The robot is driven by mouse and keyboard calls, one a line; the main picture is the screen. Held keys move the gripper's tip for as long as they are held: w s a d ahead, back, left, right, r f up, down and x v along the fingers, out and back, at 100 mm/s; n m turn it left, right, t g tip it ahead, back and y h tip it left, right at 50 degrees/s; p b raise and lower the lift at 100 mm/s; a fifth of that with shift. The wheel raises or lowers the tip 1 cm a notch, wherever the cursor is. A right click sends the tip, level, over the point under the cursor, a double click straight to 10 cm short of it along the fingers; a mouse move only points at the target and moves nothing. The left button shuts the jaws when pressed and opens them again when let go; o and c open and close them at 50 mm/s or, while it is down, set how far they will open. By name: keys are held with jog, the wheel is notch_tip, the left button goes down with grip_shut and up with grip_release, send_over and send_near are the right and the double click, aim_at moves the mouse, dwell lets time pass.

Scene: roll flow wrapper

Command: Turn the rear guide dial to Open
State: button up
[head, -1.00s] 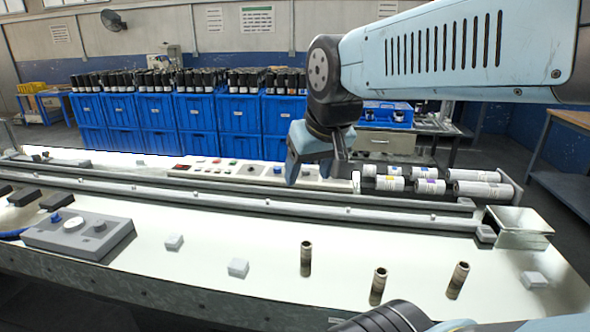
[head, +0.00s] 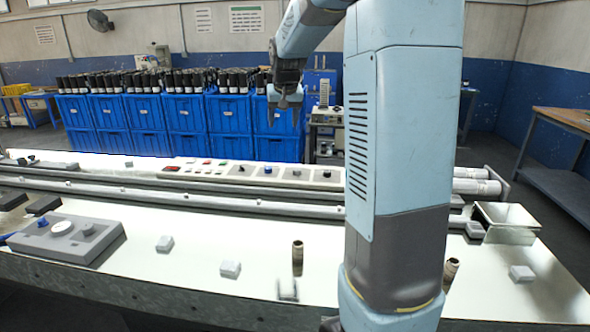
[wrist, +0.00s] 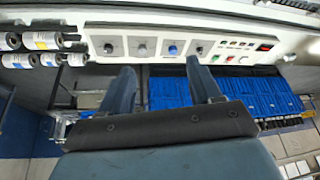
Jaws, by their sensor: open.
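A long white control panel (head: 215,167) runs along the back of the bench with several dials. My gripper (head: 285,103) hangs above and behind the panel. In the wrist view my gripper (wrist: 163,77) is open and empty, its fingers apart and short of the knobs.
The panel also has small buttons and a red display (wrist: 266,47). White rolls (wrist: 45,40) lie beside the panel. Long rails (head: 150,190) cross in front of it. A grey box with dials (head: 68,238) sits at front left. Blue crates (head: 230,114) stand behind the bench.

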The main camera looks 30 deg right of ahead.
jog(key=w+d+f+m, duration=0.1)
jog(key=w+d+f, duration=0.65)
jog(key=w, duration=0.35)
jog(key=m, duration=0.1)
send_near(298, 169)
jog(key=shift+g+h, duration=0.4)
jog(key=x, duration=0.5)
jog(key=a+x, duration=0.1)
jog(key=x, duration=0.2)
jog(key=shift+w+f, duration=0.35)
jog(key=shift+w, duration=0.05)
jog(key=c, duration=1)
jog(key=shift+d, duration=0.15)
